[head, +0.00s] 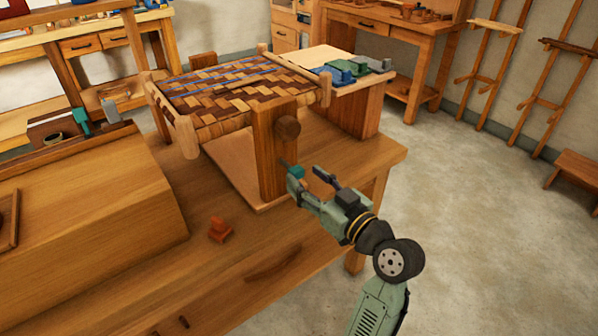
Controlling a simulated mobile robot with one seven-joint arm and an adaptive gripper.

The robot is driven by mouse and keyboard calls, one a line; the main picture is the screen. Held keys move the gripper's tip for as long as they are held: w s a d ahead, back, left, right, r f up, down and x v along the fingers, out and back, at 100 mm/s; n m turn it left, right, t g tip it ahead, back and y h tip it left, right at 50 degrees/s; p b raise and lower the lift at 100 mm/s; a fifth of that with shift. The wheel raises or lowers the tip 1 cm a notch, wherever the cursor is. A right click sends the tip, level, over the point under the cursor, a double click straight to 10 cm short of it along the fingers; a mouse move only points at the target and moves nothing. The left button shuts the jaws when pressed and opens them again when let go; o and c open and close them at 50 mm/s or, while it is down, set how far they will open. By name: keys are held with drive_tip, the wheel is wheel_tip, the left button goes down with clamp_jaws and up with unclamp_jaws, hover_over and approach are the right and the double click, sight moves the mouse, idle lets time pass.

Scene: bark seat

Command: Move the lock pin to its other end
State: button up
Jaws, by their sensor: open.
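A woven bark seat (225,88) on a wooden frame rests on a stand on the workbench.
A small orange-red block (220,230) lies on the workbench (225,275). A large wooden box-like piece (85,205) fills the bench's left. Green and blue tools (345,70) lie on a board behind the seat.

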drive_tip(key=v, duration=0.7)
drive_tip(key=shift+s+d, duration=0.2)
drive_tip(key=shift+s, duration=0.1)
